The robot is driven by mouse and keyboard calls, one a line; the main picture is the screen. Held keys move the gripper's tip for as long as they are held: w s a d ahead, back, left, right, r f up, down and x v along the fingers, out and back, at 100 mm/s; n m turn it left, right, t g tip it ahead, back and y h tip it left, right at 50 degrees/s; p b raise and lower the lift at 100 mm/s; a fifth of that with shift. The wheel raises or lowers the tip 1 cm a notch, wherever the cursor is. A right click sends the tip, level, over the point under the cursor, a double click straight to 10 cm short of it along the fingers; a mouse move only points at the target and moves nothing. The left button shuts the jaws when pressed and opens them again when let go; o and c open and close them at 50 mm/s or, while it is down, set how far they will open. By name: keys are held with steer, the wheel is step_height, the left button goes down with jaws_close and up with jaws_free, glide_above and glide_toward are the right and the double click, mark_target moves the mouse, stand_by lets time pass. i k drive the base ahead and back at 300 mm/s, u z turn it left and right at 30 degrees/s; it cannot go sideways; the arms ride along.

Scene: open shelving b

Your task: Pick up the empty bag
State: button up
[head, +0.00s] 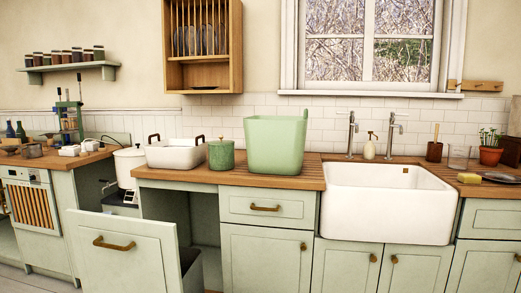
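A pale green open-topped holder (275,146) stands upright on the wooden counter, left of the sink. It is bucket-like, wider at the top, with a small tab at its upper right. I cannot tell whether it is the bag, and its inside is hidden. No other thing in view is clearly a bag. My gripper is not in view.
A green lidded canister (221,155) and a white two-handled dish (174,153) stand left of the holder. The white sink (389,202) is to its right. A cabinet front (125,254) is pulled out at lower left, with a dark bin (191,272) behind it.

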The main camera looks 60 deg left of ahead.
mark_target(275, 145)
steer(key=u, duration=2.05)
steer(key=i, duration=0.3)
steer(key=z, duration=0.05)
